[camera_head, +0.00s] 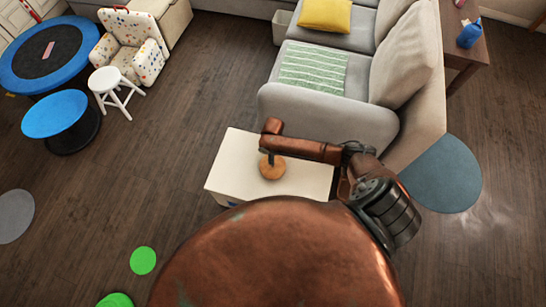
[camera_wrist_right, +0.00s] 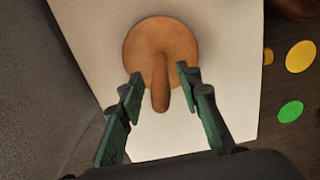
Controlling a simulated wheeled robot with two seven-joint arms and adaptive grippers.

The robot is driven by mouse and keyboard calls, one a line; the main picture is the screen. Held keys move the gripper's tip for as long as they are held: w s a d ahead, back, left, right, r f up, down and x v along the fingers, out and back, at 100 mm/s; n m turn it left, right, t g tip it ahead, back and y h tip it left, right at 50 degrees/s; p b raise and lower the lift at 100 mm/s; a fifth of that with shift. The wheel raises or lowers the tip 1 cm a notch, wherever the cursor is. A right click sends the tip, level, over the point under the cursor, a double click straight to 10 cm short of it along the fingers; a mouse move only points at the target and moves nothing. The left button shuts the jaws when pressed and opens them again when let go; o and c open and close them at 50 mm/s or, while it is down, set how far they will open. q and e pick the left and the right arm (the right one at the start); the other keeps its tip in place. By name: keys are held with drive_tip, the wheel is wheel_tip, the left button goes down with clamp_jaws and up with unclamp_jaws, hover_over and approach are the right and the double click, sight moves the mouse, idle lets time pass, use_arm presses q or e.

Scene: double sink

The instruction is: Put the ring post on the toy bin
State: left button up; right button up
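The ring post (camera_head: 272,170) is a round wooden disc with a peg. It appears to stand on the top of a white box (camera_head: 230,163), which looks like the toy bin; the box also fills much of the right wrist view (camera_wrist_right: 200,120). In the right wrist view the ring post (camera_wrist_right: 160,92) has its peg between the fingers of my right gripper (camera_wrist_right: 160,74). The fingers are open, with a gap on each side of the peg. In the head view this gripper is small and dark just above the disc. My left gripper is not in view.
A grey sofa (camera_head: 325,112) stands right behind the white box. A blue-grey round mat (camera_head: 443,175) lies at right. A white stool (camera_head: 108,82), a blue round table (camera_head: 56,113) and a trampoline (camera_head: 45,58) are at far left.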

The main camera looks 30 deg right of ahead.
wheel_tip(320, 180, up, 12)
drive_tip(key=p, duration=0.3)
drive_tip(key=shift+f, duration=0.1)
drive_tip(key=shift+f, duration=0.1)
